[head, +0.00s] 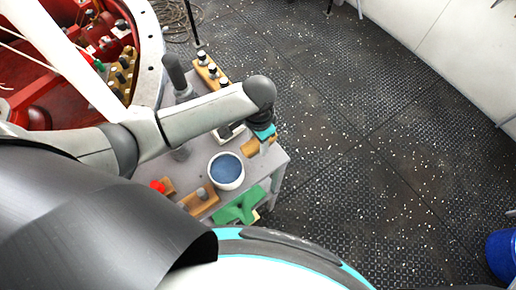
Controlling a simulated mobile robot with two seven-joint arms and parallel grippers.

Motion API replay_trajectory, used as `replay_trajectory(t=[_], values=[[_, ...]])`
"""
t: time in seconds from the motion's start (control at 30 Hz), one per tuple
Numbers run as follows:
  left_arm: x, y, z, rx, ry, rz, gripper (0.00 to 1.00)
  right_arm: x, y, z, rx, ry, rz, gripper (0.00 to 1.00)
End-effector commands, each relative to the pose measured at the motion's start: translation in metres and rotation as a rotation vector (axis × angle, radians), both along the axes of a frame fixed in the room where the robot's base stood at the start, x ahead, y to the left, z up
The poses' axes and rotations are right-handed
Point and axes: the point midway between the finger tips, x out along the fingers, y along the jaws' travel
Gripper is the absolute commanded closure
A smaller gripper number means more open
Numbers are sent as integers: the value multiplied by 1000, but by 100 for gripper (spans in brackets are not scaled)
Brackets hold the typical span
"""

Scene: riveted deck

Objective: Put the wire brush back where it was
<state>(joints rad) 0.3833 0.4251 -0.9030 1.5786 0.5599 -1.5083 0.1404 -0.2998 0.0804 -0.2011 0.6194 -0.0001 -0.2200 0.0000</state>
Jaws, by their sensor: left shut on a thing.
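My left gripper (264,139) is over the right edge of the small grey table (277,164). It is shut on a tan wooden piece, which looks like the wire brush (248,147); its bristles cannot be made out. The forearm and gripper hide part of the brush and the tabletop beneath. I cannot tell whether the brush touches the table. My right gripper is not in view.
A white bowl with a blue inside (227,171) stands just below-left of the gripper. Wooden blocks with knobs (210,72) and (198,201) and a green piece (239,207) are on the table. A blue object (502,254) is at far right; the deck between is clear.

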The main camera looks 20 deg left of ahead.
Motion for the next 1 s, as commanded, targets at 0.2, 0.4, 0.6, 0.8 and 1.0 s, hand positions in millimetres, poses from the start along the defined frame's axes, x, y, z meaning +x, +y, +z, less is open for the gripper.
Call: replay_trajectory(t=[0.2,0.4,0.6,0.8,1.0], values=[[0,0,-24,1,1,1,100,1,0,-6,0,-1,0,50],[0,0,-43,1,-1,0,100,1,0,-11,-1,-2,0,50],[0,0,-43,0,-2,0,100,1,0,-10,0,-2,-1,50],[0,0,-47,1,-1,0,54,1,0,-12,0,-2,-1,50],[0,0,-46,0,0,0,32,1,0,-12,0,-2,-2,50]])
